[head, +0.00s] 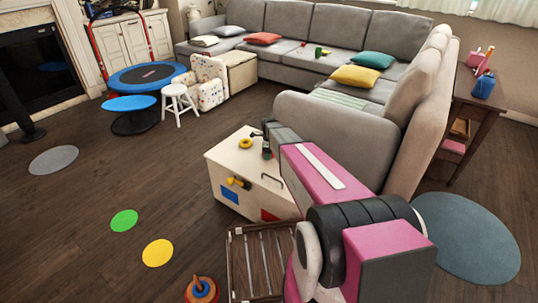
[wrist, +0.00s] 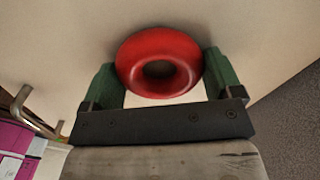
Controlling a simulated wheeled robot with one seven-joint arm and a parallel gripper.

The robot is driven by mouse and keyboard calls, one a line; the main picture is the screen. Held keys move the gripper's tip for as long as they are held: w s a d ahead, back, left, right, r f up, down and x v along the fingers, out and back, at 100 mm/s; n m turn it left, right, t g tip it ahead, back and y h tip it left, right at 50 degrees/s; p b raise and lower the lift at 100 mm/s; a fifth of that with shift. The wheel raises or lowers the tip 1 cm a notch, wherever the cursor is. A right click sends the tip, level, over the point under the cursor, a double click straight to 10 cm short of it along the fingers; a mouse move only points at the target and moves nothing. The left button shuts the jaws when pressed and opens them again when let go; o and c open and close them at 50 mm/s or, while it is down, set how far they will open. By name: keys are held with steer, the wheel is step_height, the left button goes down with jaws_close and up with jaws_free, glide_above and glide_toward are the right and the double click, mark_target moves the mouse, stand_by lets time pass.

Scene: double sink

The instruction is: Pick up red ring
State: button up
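The red ring (wrist: 158,63) is a thick, glossy ring with a dark hole, seen in the wrist view. It sits between the two green fingers of my gripper (wrist: 160,72), which meet it on both sides. A pale surface lies behind the ring; I cannot tell if the ring touches it. In the head view my gripper (head: 267,143) is at the top of the white box (head: 225,158). The red ring cannot be made out in the head view.
A yellow ring (head: 246,143) lies on the box top, left of my gripper. A metal handle (wrist: 30,112) shows at left in the wrist view. A wooden slatted crate (head: 240,270) and a stacking toy (head: 202,290) stand in front. Open floor lies to the left.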

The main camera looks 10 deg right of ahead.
steer(key=shift+c, duration=1.2)
steer(key=shift+r, duration=0.15)
